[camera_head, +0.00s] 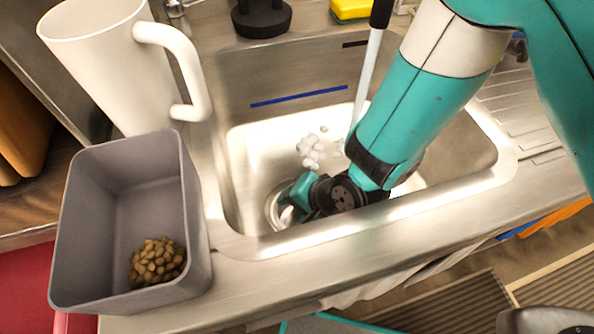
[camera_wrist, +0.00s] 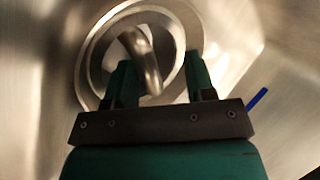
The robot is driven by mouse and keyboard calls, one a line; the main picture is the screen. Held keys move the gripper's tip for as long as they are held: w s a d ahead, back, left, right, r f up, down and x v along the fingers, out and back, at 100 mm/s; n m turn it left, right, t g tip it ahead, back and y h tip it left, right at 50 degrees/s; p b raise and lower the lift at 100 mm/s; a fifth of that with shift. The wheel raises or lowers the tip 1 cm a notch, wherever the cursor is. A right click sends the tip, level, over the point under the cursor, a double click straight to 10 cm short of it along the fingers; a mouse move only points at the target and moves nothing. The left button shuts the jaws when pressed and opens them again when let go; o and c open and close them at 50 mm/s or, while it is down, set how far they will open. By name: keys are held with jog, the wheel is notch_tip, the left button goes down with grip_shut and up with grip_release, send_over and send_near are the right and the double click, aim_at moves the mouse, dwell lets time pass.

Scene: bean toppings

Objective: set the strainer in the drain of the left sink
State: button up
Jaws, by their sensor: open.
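The left sink (camera_head: 237,165) is a steel basin, and my arm reaches down into it. My gripper (camera_head: 292,199) is low in the basin at the drain (camera_head: 271,208), whose round steel rim shows beside it. In the wrist view, the drain (camera_wrist: 92,62) appears as wide rings. A curved metal piece, seemingly the strainer's handle (camera_wrist: 146,62), stands inside the rings, between the fingers of my gripper (camera_wrist: 162,78). The fingers are apart, with a gap seen on the right side. I cannot tell whether the strainer is fully seated; my gripper hides part of it.
A grey bin (camera_head: 190,215) with brown beans (camera_head: 157,262) stands left of the sink, with a large white mug (camera_head: 100,60) behind it. White foam-like bits (camera_head: 313,150) lie in the basin. A black holder (camera_head: 262,18) and yellow sponge (camera_head: 350,9) are at the back edge.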

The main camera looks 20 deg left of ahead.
notch_tip(320, 180, up, 19)
jog(key=p, duration=0.2)
jog(key=shift+f, duration=0.1)
dwell(0.3)
